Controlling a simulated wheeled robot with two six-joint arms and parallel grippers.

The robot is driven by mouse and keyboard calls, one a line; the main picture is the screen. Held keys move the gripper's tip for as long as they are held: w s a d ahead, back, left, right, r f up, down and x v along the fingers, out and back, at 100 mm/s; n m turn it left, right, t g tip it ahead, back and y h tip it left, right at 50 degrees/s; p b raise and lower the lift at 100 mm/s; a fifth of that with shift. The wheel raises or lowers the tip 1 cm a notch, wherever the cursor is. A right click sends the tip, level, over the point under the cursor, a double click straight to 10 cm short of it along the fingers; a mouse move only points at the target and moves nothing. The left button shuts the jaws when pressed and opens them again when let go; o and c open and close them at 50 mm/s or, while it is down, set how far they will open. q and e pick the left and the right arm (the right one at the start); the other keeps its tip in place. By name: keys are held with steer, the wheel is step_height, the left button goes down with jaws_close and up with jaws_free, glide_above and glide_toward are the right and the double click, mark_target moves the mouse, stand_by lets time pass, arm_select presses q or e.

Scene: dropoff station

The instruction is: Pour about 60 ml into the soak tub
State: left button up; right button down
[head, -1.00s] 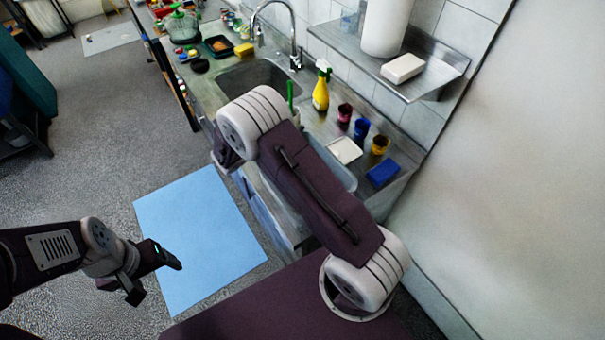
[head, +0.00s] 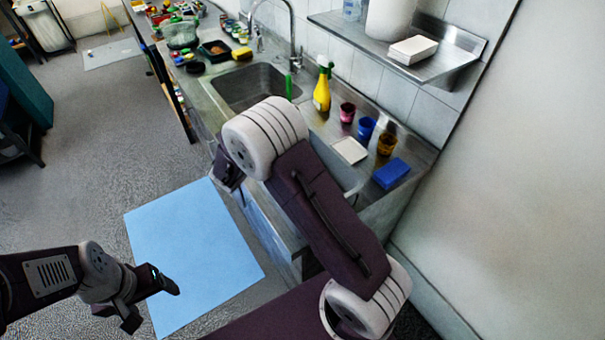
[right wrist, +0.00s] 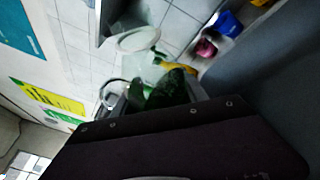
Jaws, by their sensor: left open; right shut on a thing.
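A pale grey-blue tub (head: 353,187), which looks like the soak tub, stands at the near end of the counter. My right arm covers most of it, and its inside is hidden. My right gripper (right wrist: 164,92) is shut on a dark green thing (right wrist: 172,86), seen dimly in the right wrist view. In the head view that gripper is hidden behind my right arm. A thin green upright piece (head: 289,87) shows above the arm, in front of the sink. My left gripper (head: 153,305) is open and empty, low over the floor, well away from the counter.
A sink (head: 255,85) with a tall tap lies beyond my right arm. A yellow spray bottle (head: 322,92), several coloured cups, a white dish (head: 350,150) and a blue sponge (head: 391,173) stand along the wall. A shelf (head: 440,60) juts out above. A blue mat (head: 190,255) lies on the floor.

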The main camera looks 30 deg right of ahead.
steer(key=f+b, duration=0.1)
steer(key=b, duration=0.1)
steer(key=f+m+b, duration=0.1)
steer(key=b, duration=0.1)
steer(key=shift+w+f+m+h, duration=0.15)
steer(key=shift+w+m+h, duration=0.15)
steer(key=shift+h, duration=0.1)
steer(key=shift+w+m+t+b, duration=0.1)
steer(key=shift+m+t+b, duration=0.3)
steer(key=shift+m+b, duration=0.25)
steer(key=shift+r+m+h+b, duration=0.3)
steer(key=shift+m+h+b, duration=0.1)
steer(key=shift+b, duration=0.2)
steer(key=shift+s+r+m+h+b, duration=0.45)
steer(key=shift+r+m+b, duration=0.4)
steer(key=shift+b, duration=0.65)
steer(key=shift+r+b, duration=0.15)
steer(key=shift+b, duration=0.2)
steer(key=shift+w+r+m, duration=0.2)
steer(key=shift+w+m, duration=0.1)
steer(key=shift+w, duration=0.05)
steer(key=shift+w+r+m+h+b, duration=0.45)
steer(key=shift+w+m+b, duration=0.25)
steer(key=shift+b, duration=0.65)
